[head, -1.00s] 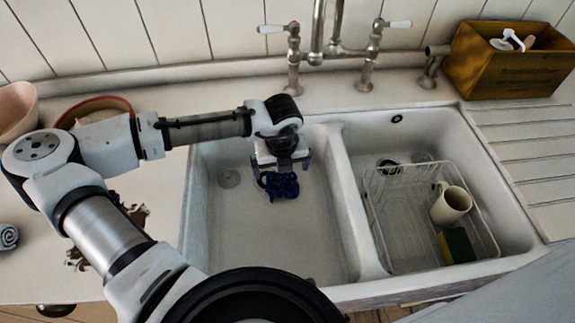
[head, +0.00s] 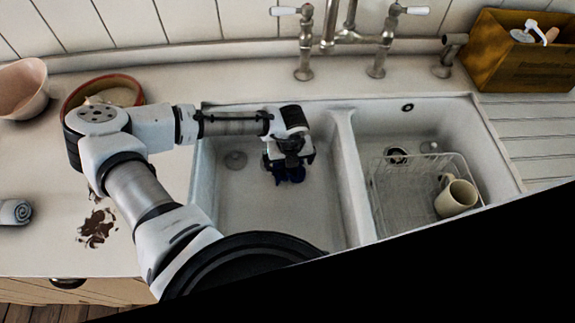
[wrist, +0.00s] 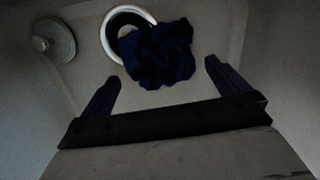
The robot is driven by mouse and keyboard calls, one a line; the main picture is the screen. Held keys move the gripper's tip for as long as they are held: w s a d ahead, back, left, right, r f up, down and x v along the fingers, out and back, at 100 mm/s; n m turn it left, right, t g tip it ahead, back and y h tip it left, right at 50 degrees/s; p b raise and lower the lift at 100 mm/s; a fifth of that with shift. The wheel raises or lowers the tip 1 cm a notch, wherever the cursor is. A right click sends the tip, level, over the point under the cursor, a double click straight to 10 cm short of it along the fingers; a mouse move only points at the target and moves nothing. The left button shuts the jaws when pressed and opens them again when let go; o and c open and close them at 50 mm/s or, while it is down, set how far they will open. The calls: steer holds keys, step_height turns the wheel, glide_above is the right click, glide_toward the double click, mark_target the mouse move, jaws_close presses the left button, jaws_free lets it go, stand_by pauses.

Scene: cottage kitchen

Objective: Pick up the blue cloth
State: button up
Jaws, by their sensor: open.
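The blue cloth (wrist: 160,55) is a dark crumpled heap in the left sink basin (head: 225,205). In the wrist view it lies partly over a round white-rimmed thing (wrist: 112,22) with a dark inside. In the head view the cloth (head: 290,174) shows just below my gripper (head: 288,160), which hides part of it. My gripper (wrist: 160,88) is open and empty in the wrist view. Its fingers point at the cloth, which lies beyond the fingertips with a gap between. I cannot tell the exact height of the fingers above it.
The divider (head: 352,180) stands right of my gripper, and the right basin holds a wire rack (head: 400,200) with a mug (head: 456,197). The tap (head: 340,40) rises behind. A drain (wrist: 52,40) is in the basin.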

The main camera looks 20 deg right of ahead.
steer(key=shift+w+f+p, duration=0.25)
steer(key=shift+f, duration=0.7)
steer(key=shift+w+f+p, duration=0.2)
steer(key=shift+f+p, duration=0.05)
steer(key=shift+f, duration=0.7)
steer(key=c, duration=0.6)
steer(key=shift+c, duration=0.2)
step_height(320, 180, up, 10)
steer(key=shift+b, duration=1.2)
steer(key=shift+r, duration=0.1)
steer(key=shift+r+p, duration=1.3)
steer(key=shift+r, duration=6.1)
